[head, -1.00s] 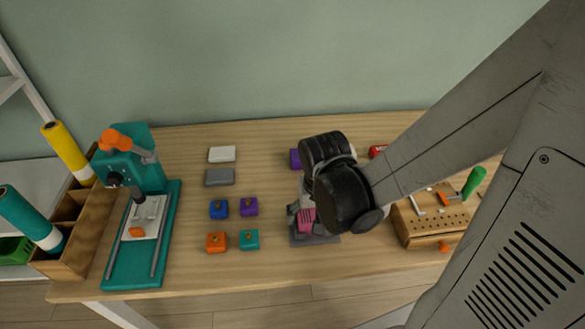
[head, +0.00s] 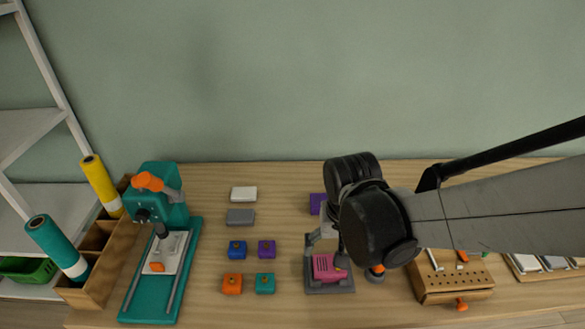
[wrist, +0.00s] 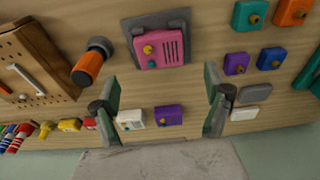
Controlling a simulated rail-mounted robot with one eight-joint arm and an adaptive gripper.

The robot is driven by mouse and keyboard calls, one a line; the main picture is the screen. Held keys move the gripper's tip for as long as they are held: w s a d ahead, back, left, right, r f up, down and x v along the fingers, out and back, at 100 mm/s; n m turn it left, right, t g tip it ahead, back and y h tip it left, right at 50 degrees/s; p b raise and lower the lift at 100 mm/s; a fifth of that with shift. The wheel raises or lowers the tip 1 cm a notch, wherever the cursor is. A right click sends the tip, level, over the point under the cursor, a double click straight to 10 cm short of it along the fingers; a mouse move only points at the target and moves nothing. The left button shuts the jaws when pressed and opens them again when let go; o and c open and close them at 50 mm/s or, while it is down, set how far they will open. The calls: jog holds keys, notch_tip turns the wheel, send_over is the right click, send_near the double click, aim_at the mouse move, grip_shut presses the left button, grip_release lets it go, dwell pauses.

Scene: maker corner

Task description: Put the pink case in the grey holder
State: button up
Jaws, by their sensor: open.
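The pink case (wrist: 162,47) lies flat within the outline of the grey holder (wrist: 128,28), whose rim shows around it in the wrist view. I cannot tell if it is fully seated. The case has a yellow knob, a teal button and dark slots. In the head view, the case (head: 324,267) and holder (head: 330,288) are at the table's front, partly hidden by my arm. My gripper (wrist: 161,90) is open and empty, its fingers wide apart. In the wrist image its fingers appear below the case, with no contact visible.
An orange-and-black object (wrist: 90,62) stands beside the holder. A wooden tool block (head: 450,283) is to the right. Blue, purple, orange and teal (head: 265,283) cases sit left. White and purple (wrist: 168,115) cases lie behind the holder. A teal press (head: 160,265) stands far left.

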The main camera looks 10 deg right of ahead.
notch_tip(320, 180, up, 15)
jog(key=s+n+t, duration=0.2)
jog(key=t, duration=0.3)
jog(key=shift+s+p, duration=0.35)
jog(key=shift+p, duration=0.05)
jog(key=shift+d+f, duration=0.1)
